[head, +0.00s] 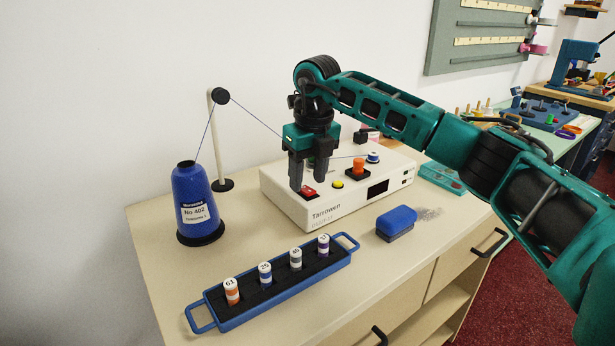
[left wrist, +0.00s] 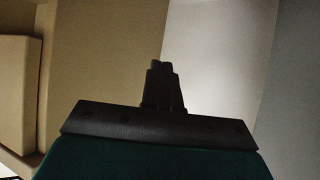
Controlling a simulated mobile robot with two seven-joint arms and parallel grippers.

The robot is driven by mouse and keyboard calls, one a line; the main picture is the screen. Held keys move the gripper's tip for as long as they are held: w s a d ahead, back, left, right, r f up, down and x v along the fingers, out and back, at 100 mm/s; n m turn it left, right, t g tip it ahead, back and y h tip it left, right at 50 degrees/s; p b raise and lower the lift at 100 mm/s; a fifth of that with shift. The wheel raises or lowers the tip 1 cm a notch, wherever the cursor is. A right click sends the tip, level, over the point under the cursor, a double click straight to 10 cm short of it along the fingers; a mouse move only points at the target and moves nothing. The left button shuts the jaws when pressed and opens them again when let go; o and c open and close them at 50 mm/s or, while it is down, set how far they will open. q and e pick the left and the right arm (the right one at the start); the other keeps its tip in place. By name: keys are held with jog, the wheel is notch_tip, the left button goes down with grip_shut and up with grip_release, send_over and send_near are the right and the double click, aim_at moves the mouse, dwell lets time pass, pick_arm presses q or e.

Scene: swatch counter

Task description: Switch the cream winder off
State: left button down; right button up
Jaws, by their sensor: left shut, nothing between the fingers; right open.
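The cream winder (head: 330,210) sits on the counter, labelled Tarrowen. On its top are a red rocker switch (head: 309,191), a yellow button (head: 338,184), an orange bobbin or knob (head: 359,165) and a blue-and-white round part (head: 374,157). A dark display (head: 378,188) is on its front. My right gripper (head: 309,182) points down over the winder's left end, fingers apart, close to the red switch; I cannot tell if it touches. Blue thread runs to the winder. My left gripper (left wrist: 164,85) shows only in the left wrist view, shut and empty, facing cream panels.
A blue thread cone (head: 197,205) and a white thread post (head: 214,145) stand left of the winder. A blue tray (head: 270,300) with several labelled spools lies in front. A blue brush or block (head: 396,222) is at the right front. Drawer handles project below the counter edge.

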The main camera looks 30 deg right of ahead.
aim_at(312, 192)
pick_arm(q)
jog(key=shift+s+a+p, duration=0.2)
jog(key=shift+a+p, duration=0.15)
jog(key=shift+p, duration=0.2)
pick_arm(e)
notch_tip(312, 192, up, 12)
jog(key=s, duration=0.1)
jog(key=shift+s, duration=0.3)
pick_arm(q)
jog(key=shift+r, duration=0.2)
pick_arm(e)
jog(key=shift+d+f, duration=0.1)
jog(key=shift+f, duration=0.05)
